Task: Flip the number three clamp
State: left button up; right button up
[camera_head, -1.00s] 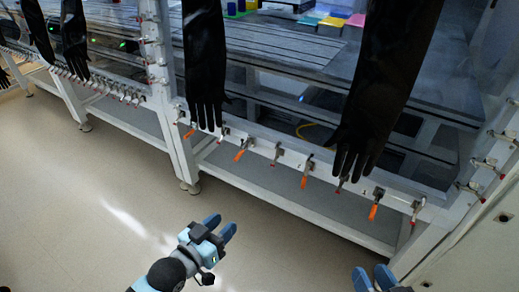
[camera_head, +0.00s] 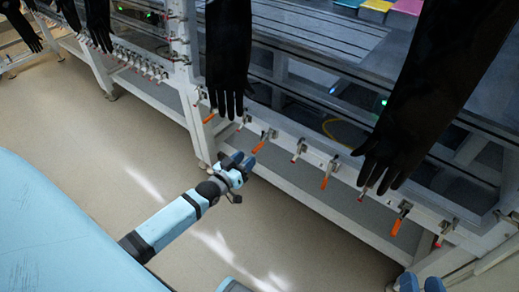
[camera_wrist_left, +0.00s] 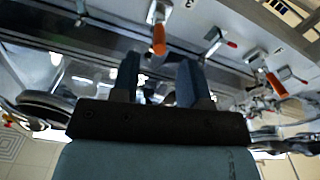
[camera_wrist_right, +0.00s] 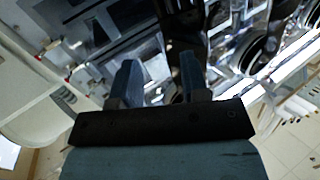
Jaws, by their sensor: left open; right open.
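Some have orange handles hanging down, such as one clamp (camera_head: 258,146), another (camera_head: 325,182) and one farther right (camera_head: 397,225). Others have small red tips, such as this clamp (camera_head: 298,153). My left gripper (camera_head: 243,161) is open and empty, in front of and below the nearest orange handle in the picture. An orange handle (camera_wrist_left: 158,40) shows beyond its fingers in the left wrist view. My right gripper (camera_head: 420,284) is open at the bottom edge.
Long black gloves (camera_head: 228,55) hang in front of the rail; the right one (camera_head: 420,110) reaches down over part of it. A white frame post (camera_head: 190,90) stands left of the clamps. The floor (camera_head: 80,130) in front is clear.

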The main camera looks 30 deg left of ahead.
aim_at(262, 144)
pick_arm(q)
jog(key=w, duration=0.2)
jog(key=w+b, duration=0.1)
jog(key=w, duration=0.3)
jog(key=shift+w+d, duration=0.3)
jog(key=shift+w, duration=0.2)
pick_arm(e)
jog(key=r, duration=0.1)
jog(key=a+r+t+y, duration=0.1)
jog(key=r, duration=0.1)
jog(key=shift+a+r, duration=0.2)
jog(key=shift+r, duration=0.05)
pick_arm(q)
grip_shut()
pick_arm(e)
jog(key=shift+d, duration=0.1)
